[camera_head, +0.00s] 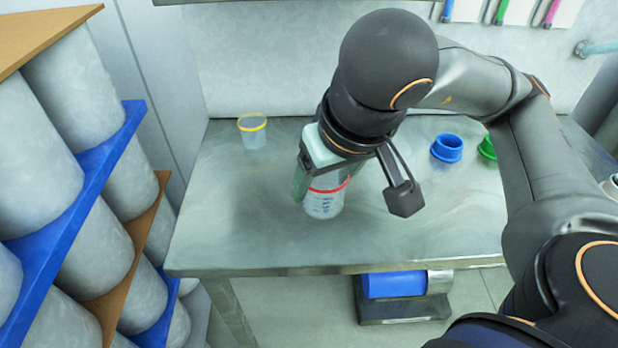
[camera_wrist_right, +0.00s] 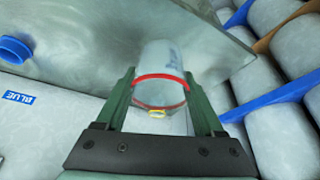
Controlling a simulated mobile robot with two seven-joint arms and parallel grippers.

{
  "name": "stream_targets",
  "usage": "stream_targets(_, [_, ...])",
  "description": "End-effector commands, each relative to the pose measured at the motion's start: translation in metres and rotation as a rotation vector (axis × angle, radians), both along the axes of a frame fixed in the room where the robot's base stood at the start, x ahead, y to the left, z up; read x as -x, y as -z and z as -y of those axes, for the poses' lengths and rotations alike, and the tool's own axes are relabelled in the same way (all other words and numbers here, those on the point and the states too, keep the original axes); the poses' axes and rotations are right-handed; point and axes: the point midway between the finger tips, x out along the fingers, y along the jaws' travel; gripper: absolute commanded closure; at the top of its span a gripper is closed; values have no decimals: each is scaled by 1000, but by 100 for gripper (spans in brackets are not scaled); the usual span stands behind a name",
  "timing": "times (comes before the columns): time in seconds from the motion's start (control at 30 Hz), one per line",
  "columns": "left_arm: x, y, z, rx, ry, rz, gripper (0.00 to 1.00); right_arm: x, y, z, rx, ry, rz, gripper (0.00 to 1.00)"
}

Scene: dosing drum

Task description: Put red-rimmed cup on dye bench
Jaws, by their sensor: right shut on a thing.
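The red-rimmed cup (camera_head: 324,204) is pale and see-through, with a red band and dark marks on its side. It is over the metal dye bench (camera_head: 230,225), near the middle. I cannot tell whether its base touches the bench top. My right gripper (camera_head: 322,180) is shut on the cup from above. The right wrist view shows the cup (camera_wrist_right: 160,66) between the two green fingers (camera_wrist_right: 162,108). My left gripper is not in view.
A yellow-rimmed cup (camera_head: 252,130) stands at the bench's back left. Shelves of grey drums (camera_head: 75,85) flank the left. A blue object (camera_head: 394,284) is below the bench's front edge.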

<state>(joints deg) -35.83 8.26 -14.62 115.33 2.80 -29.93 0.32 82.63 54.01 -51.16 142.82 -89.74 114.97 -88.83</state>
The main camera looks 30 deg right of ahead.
Motion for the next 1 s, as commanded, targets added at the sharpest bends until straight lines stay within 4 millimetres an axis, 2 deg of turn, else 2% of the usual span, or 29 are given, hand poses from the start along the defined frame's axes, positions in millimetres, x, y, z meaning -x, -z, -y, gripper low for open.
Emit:
stream_targets(0.03, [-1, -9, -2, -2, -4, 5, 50, -2, -2, 1, -1, 1, -6, 82])
stream_targets(0.23, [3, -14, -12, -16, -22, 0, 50, -12, 4, 7, 4, 4, -7, 82])
stream_targets(0.3, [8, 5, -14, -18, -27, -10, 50, -29, 21, 15, 0, 10, -8, 82])
stream_targets(0.4, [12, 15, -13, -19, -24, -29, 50, -52, 33, 25, 0, 10, -7, 82])
stream_targets(0.5, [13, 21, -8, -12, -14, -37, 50, -66, 51, 31, 0, 5, -7, 82])
stream_targets(0.7, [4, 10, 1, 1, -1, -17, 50, -87, 73, 41, 4, 5, -3, 82])
stream_targets(0.87, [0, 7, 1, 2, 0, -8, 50, -94, 82, 43, 4, 4, -3, 82])
stream_targets(1.0, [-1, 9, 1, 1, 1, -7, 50, -98, 101, 45, 4, 2, -4, 82])
